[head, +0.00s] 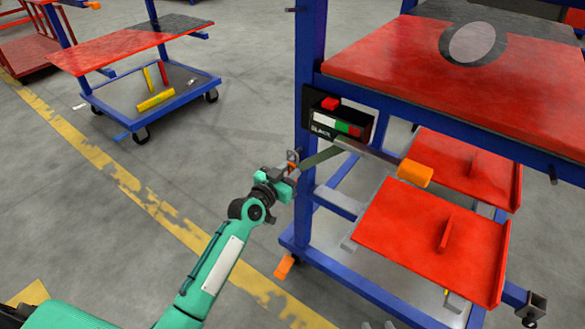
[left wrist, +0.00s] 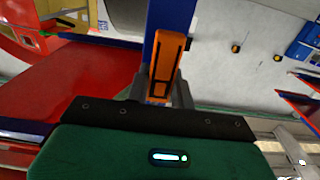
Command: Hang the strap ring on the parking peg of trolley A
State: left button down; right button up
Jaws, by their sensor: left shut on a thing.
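My left gripper (head: 292,174) is shut on the orange strap ring (left wrist: 165,66), which stands between its grey fingers in the left wrist view. The olive strap (head: 321,157) runs from the gripper toward the bar below the black box. The gripper is close beside the blue front post (head: 308,100) of the near trolley, and I cannot tell whether they touch. I cannot pick out the parking peg or a trolley letter. Grey tips at the bottom edge look like my right gripper (head: 378,325); their opening is unclear.
A black box (head: 338,124) with a red button is on the near trolley's post. A bar with an orange handle (head: 415,173) sticks out below it. Red shelves (head: 430,235) lie lower. Another trolley (head: 150,100) stands back left; the floor between is clear.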

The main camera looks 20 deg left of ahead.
pick_arm(q)
jog(key=c, duration=1.1)
grip_release()
jog(key=p+v, duration=0.1)
jog(key=v, duration=1.2)
jog(key=shift+s+a, duration=0.1)
jog(key=shift+s, duration=0.3)
pick_arm(e)
jog(key=shift+s+d+f+g+h, duration=0.15)
jog(key=shift+d+g+h, duration=0.2)
jog(key=shift+d, duration=0.25)
jog(key=shift+s+d+g+h, duration=0.1)
jog(key=shift+d+g+h, duration=0.15)
jog(key=shift+d+g, duration=0.3)
